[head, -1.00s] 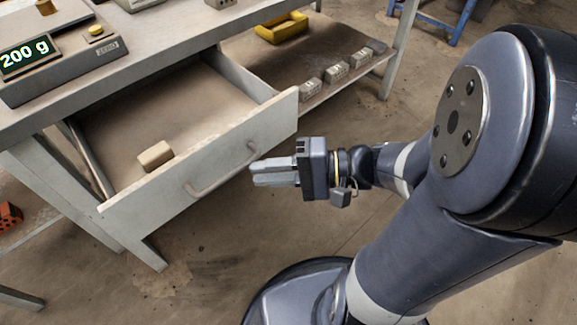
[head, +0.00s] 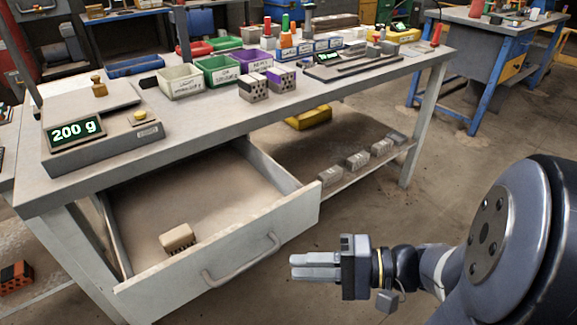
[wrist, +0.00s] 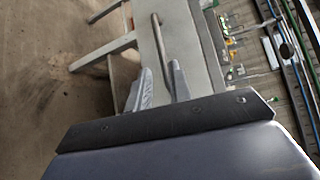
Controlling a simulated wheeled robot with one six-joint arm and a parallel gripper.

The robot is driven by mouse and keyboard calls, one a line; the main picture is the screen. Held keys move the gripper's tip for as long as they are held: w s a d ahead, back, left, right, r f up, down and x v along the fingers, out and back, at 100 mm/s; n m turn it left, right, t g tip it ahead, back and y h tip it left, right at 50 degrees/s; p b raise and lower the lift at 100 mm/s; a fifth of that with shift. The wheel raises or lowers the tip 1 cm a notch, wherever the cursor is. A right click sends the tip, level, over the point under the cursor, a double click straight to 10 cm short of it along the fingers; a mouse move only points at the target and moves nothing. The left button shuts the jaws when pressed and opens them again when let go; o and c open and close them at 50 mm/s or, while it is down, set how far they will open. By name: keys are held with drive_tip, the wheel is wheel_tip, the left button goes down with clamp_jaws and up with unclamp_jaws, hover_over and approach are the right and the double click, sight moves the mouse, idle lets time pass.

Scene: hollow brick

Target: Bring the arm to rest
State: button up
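My gripper (head: 296,266) is in the head view, held in the air in front of the pulled-out drawer (head: 270,222), to the right of its handle (head: 240,262). Its grey fingers point left in the picture. In the wrist view, the two fingers (wrist: 160,84) stand apart with a gap between them. Nothing is held, and the drawer handle (wrist: 158,35) shows beyond the tips. The gripper looks apart from the handle. A tan block (head: 178,237) lies inside the drawer near its front panel.
The workbench (head: 215,117) carries a scale (head: 105,140) reading 200 g, with a brass weight (head: 99,86), several bins and holed bricks (head: 252,88). A lower shelf (head: 335,158) holds grey bricks and a yellow tray (head: 307,117). The floor right of the bench is open.

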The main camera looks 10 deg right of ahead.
sight(247, 265)
drive_tip(key=shift+a, duration=0.1)
drive_tip(key=shift+b+x, duration=0.95)
drive_tip(key=shift+x, duration=4.35)
drive_tip(key=shift+s, duration=0.1)
